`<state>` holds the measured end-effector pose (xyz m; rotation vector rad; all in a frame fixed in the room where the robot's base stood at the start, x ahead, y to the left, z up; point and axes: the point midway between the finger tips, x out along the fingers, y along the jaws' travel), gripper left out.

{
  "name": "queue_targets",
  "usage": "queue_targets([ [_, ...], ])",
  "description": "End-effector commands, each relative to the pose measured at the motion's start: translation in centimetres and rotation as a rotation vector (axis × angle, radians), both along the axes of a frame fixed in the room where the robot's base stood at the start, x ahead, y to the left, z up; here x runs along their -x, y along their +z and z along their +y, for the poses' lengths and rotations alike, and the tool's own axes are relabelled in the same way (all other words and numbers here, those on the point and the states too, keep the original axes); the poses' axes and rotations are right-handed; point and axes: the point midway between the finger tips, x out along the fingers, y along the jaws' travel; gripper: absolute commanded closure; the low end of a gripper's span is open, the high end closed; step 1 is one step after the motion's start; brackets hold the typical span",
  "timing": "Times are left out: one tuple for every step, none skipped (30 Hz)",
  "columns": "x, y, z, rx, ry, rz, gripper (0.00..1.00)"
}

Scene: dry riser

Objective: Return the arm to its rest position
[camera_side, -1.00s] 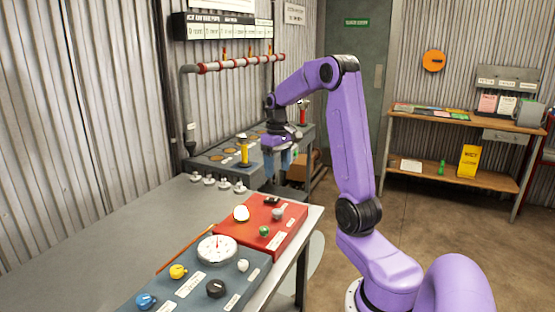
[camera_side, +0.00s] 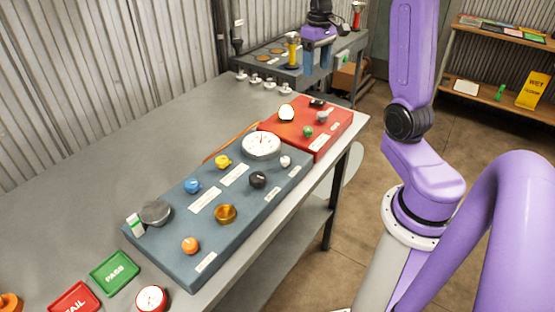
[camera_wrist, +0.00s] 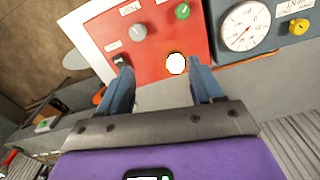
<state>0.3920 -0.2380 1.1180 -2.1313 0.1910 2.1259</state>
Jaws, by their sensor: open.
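My gripper (camera_side: 316,69) is at the top of the side view, in front of the back bench (camera_side: 270,62) and just right of a yellow-bodied post (camera_side: 292,50). Its two blue fingers point down and are apart. In the wrist view the fingers of my gripper (camera_wrist: 162,66) are spread with nothing held between them. Beyond them lies the red panel (camera_wrist: 160,35) with a white round lamp or button (camera_wrist: 176,63), a grey knob (camera_wrist: 138,32) and a green knob (camera_wrist: 182,11). The upper part of my arm is cut off by the side view's top edge.
A blue-grey panel (camera_side: 225,250) with a dial (camera_side: 261,145) and several knobs lies on the grey table (camera_side: 110,190). Green PASS (camera_side: 115,272) and red FAIL (camera_side: 74,301) plates lie at the near end. A wooden shelf (camera_side: 510,100) stands at the right.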

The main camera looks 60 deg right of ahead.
Motion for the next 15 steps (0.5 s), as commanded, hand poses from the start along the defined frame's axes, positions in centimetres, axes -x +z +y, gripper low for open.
queue_targets([
  [-0.3, 0.0, 2.2, 0.000, 0.057, -0.001, 0.34],
  [-0.4, -0.1, 3.4, 0.001, 0.088, -0.003, 0.34],
  [-0.4, -0.2, 5.0, 0.001, 0.129, -0.004, 0.34],
  [-0.3, -0.2, 6.2, 0.001, 0.159, -0.003, 0.34],
  [-0.2, -0.3, 7.4, 0.001, 0.189, -0.005, 0.34],
  [0.0, -0.4, 8.8, 0.001, 0.229, -0.005, 0.34],
  [0.1, -0.4, 9.9, 0.002, 0.259, -0.007, 0.34],
  [0.4, -0.5, 11.0, 0.001, 0.288, -0.007, 0.34],
  [0.8, -0.6, 12.5, 0.001, 0.328, -0.008, 0.34],
  [1.1, -0.7, 13.5, 0.001, 0.358, -0.008, 0.34],
  [1.5, -0.8, 14.5, 0.000, 0.389, -0.008, 0.34],
  [2.1, -0.9, 15.9, 0.001, 0.429, -0.011, 0.34],
  [2.5, -1.0, 16.8, 0.000, 0.458, -0.011, 0.34],
  [3.0, -1.1, 17.7, 0.000, 0.488, -0.012, 0.34],
  [3.8, -1.2, 18.9, 0.000, 0.528, -0.012, 0.34],
])
